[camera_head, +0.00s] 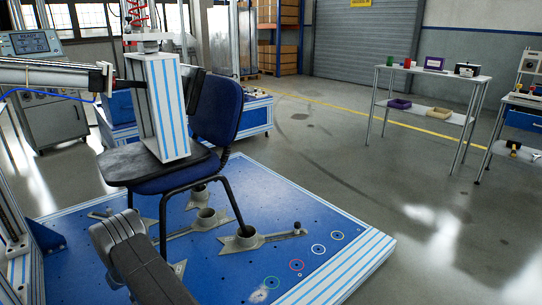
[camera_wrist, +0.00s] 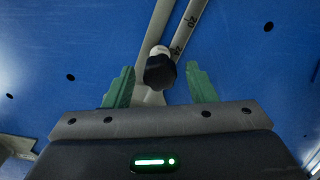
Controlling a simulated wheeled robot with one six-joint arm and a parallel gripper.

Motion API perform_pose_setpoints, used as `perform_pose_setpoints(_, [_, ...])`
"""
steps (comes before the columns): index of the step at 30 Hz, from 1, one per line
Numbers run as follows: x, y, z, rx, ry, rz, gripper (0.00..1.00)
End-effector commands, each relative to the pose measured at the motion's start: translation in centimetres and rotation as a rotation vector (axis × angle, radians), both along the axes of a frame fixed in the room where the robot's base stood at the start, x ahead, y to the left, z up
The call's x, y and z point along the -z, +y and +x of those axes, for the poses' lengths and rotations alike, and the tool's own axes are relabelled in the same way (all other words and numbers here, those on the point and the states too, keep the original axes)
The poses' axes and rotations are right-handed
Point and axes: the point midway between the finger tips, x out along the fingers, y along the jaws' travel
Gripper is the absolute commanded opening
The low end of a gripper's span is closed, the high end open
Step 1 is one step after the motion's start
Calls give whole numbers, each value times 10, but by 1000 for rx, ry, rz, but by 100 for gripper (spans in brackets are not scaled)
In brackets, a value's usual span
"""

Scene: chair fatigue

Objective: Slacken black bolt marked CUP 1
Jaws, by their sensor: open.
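In the wrist view a black knob-headed bolt (camera_wrist: 160,74) sits at the end of a pale metal arm with a ruled scale on the blue platform. My gripper (camera_wrist: 159,68) is open, with one green finger on each side of the bolt in the picture. Gaps show on both sides, so neither finger appears to touch it. The depth between fingers and bolt is hard to judge. No CUP 1 marking is readable. In the head view a black knob (camera_head: 297,225) stands on the right cup's arm; I cannot tell whether it is the same bolt. My gripper is out of that view.
A blue chair (camera_head: 217,110) stands over several grey metal cups (camera_head: 240,238) on the blue platform (camera_head: 340,235). A white-and-blue block (camera_head: 165,105) rests on its seat. Coloured rings mark the platform's front right. A table (camera_head: 430,73) with boxes stands right; the floor between is clear.

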Motion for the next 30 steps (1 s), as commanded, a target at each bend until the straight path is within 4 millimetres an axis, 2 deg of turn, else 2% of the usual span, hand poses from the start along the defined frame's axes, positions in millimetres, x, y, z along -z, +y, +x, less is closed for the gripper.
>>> perform_pose_setpoints(2, [0,0,0,-1,0,0,47])
perform_pose_setpoints(8, [0,0,0,-2,0,0,8])
perform_pose_setpoints(13, [0,0,0,-40,0,0,8])
perform_pose_setpoints(22, [0,0,0,-318,0,0,8])
perform_pose_setpoints(30, [0,0,0,-356,0,0,8])
